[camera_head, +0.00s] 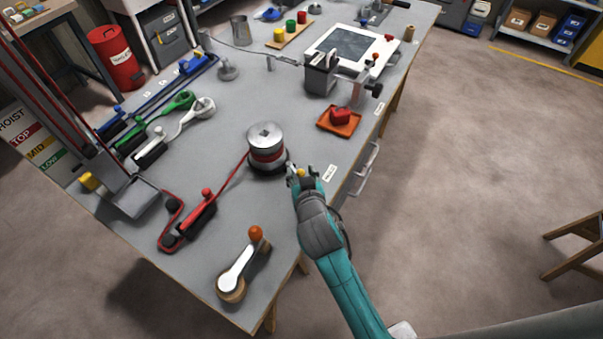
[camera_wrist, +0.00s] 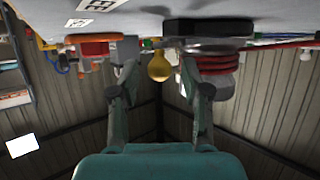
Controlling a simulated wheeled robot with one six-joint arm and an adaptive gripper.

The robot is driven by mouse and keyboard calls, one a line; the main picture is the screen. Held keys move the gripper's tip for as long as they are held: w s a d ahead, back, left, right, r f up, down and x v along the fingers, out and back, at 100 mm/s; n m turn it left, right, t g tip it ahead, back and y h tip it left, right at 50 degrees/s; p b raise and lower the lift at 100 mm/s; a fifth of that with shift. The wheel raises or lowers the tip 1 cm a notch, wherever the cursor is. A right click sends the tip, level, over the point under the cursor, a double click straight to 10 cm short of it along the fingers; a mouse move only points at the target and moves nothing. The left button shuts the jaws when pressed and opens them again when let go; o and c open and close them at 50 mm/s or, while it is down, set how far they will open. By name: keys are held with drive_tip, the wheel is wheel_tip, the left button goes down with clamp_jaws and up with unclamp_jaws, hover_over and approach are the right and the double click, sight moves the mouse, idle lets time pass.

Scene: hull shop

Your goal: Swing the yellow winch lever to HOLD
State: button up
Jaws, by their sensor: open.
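The winch (camera_head: 266,140) is a silver drum with red rope on the grey bench. Its yellow lever knob (camera_head: 300,172) shows at the drum's lower right, partly hidden by my gripper (camera_head: 302,175). In the wrist view the yellow knob (camera_wrist: 159,66) lies between the two fingers of my gripper (camera_wrist: 158,72), with a gap on each side. The fingers are apart and hold nothing. The red rope coils (camera_wrist: 216,72) show behind the right finger. The lever's arm is mostly hidden. A small white label (camera_head: 330,173) lies right of my gripper; its word is too small to read.
An orange tray with a red piece (camera_head: 340,115) stands behind my gripper. A vise (camera_head: 320,75) is beyond it. A crank with an orange knob (camera_head: 241,268) sits at the front. A red lever (camera_head: 198,212) and rope lie left. Open floor is at right.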

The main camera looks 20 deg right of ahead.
clamp_jaws()
drive_tip(key=shift+d, duration=0.15)
drive_tip(key=shift+d+n+y, duration=0.45)
drive_tip(key=shift+n+y, duration=0.25)
drive_tip(key=shift+y, duration=0.1)
drive_tip(key=shift+w+d+n+y, duration=0.2)
drive_tip(key=shift+d+n+y, duration=0.2)
drive_tip(key=shift+n+y, duration=0.35)
drive_tip(key=shift+w+d+n+y, duration=0.2)
drive_tip(key=shift+d+n+y, duration=0.2)
drive_tip(key=shift+n+y, duration=0.35)
drive_tip(key=n+y, duration=0.1)
drive_tip(key=w+d+n+y, duration=0.1)
drive_tip(key=y, duration=0.1)
drive_tip(key=n+y, duration=0.1)
drive_tip(key=shift+w+d+n+g+y, duration=0.2)
drive_tip(key=shift+d+n+g+y, duration=0.1)
drive_tip(key=shift+g, duration=0.1)
drive_tip(key=shift+w+d+n+g+y, duration=0.25)
drive_tip(key=shift+w+n+g+y, duration=0.2)
drive_tip(key=shift+n+g+y, duration=0.4)
drive_tip(key=shift+n, duration=0.25)
